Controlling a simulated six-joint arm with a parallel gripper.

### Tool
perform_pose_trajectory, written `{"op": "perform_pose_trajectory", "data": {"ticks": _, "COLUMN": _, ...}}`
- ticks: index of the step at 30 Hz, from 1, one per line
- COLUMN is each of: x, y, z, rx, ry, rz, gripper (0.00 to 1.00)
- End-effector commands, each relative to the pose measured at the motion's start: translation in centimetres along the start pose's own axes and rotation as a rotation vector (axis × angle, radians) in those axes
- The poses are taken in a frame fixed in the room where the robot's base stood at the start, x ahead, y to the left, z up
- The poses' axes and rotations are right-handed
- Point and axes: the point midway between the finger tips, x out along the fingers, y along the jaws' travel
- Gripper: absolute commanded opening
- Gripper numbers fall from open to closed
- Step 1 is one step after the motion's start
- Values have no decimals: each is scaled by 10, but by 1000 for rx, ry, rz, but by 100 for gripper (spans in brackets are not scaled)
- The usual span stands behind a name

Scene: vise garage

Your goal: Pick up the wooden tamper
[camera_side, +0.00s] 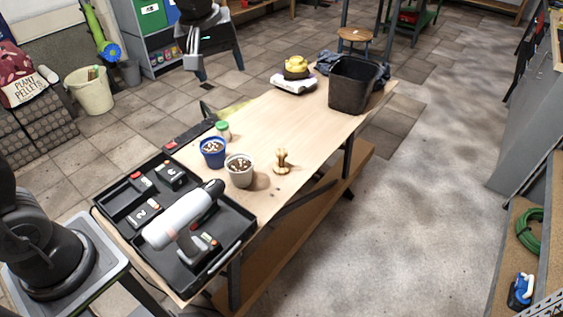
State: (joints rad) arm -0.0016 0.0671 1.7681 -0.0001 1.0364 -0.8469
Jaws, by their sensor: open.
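The wooden tamper (282,161) stands upright on the wooden table (262,118), near the table's right edge and just right of the pots. It is small and light tan. My gripper (192,62) is at the upper left of the side view, raised high and pointing down. It is well apart from the tamper, open, and I see nothing between its fingers.
A blue pot (213,152) and a whitish pot (239,171) stand left of the tamper. A black tray (222,233) with tools fills the near end. A black bin (352,84) and a yellow object (296,66) stand at the far end. The table's middle is clear.

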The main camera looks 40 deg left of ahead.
Motion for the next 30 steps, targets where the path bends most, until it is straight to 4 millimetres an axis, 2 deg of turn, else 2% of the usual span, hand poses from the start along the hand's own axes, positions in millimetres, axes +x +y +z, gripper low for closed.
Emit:
{"op": "perform_pose_trajectory", "data": {"ticks": 1, "x": 17, "y": 14, "z": -12, "rx": -73, "ry": -18, "rz": -22, "gripper": 69}}
{"op": "perform_pose_trajectory", "data": {"ticks": 3, "x": 38, "y": 30, "z": -27, "rx": -179, "ry": -33, "rz": -45, "gripper": 69}}
{"op": "perform_pose_trajectory", "data": {"ticks": 5, "x": 57, "y": 42, "z": -38, "rx": -270, "ry": -45, "rz": -67, "gripper": 69}}
{"op": "perform_pose_trajectory", "data": {"ticks": 9, "x": 110, "y": 66, "z": -59, "rx": -484, "ry": -64, "rz": -122, "gripper": 69}}
{"op": "perform_pose_trajectory", "data": {"ticks": 15, "x": 193, "y": 87, "z": -78, "rx": -774, "ry": -71, "rz": -205, "gripper": 69}}
{"op": "perform_pose_trajectory", "data": {"ticks": 18, "x": 227, "y": 90, "z": -81, "rx": -888, "ry": -68, "rz": -239, "gripper": 69}}
{"op": "perform_pose_trajectory", "data": {"ticks": 21, "x": 250, "y": 91, "z": -82, "rx": -968, "ry": -63, "rz": -260, "gripper": 69}}
{"op": "perform_pose_trajectory", "data": {"ticks": 30, "x": 288, "y": 86, "z": -78, "rx": -1027, "ry": -59, "rz": -281, "gripper": 69}}
